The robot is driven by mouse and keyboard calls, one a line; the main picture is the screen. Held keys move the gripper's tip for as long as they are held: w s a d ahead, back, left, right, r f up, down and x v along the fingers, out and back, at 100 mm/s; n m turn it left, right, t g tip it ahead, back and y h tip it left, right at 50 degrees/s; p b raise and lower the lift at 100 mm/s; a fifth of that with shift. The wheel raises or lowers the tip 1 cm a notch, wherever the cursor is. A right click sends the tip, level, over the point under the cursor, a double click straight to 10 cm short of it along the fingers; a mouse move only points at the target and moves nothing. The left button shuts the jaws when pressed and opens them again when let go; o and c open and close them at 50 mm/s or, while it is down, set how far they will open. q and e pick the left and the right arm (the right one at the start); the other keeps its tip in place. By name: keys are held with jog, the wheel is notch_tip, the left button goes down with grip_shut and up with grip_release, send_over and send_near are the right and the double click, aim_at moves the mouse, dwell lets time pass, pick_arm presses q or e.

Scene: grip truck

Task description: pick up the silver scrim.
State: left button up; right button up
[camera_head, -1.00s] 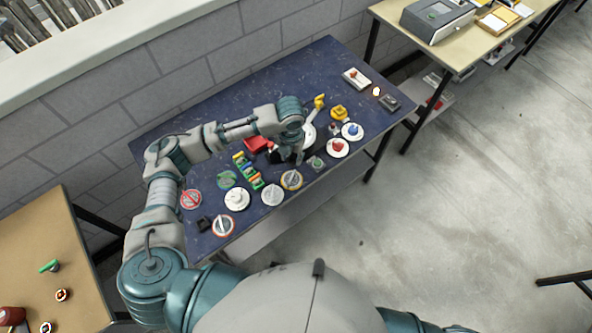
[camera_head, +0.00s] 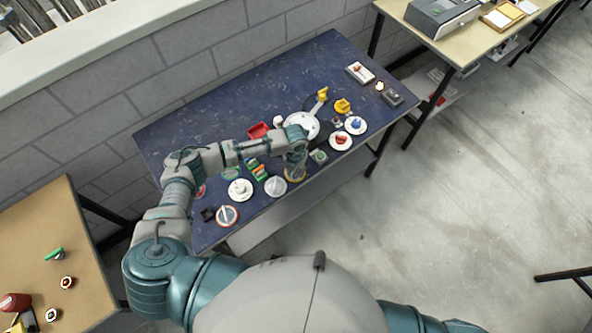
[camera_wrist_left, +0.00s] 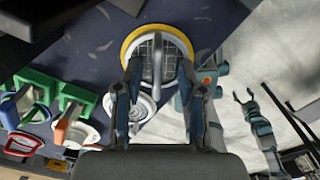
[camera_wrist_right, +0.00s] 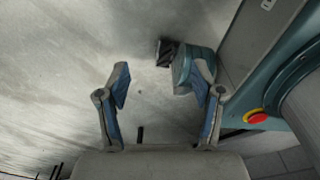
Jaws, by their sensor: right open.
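A round disc with a yellow rim, a grey mesh face and a pale upright handle (camera_wrist_left: 158,48) lies ahead of my left gripper (camera_wrist_left: 158,72) in the left wrist view; it looks like the silver scrim. My left gripper is open, its fingers on either side of the handle, with gaps showing. In the head view the left gripper (camera_head: 295,174) hangs over this disc and largely hides it. A plain silver-white disc (camera_head: 275,186) lies just left of it. My right gripper (camera_wrist_right: 162,82) is open and empty, above the bare floor.
The blue table (camera_head: 215,110) holds several handled discs, including a white one (camera_head: 240,189) and a red-rimmed one (camera_head: 227,215). Green and orange blocks (camera_wrist_left: 75,115) stand left of the left gripper. A red bin (camera_head: 258,130) lies behind the arm. The back-left tabletop is clear.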

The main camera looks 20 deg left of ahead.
pick_arm(q)
jog(key=shift+a, duration=0.1)
jog(key=shift+a, duration=0.2)
grip_shut()
jog(key=shift+d+r, duration=0.1)
jog(key=shift+d, duration=0.05)
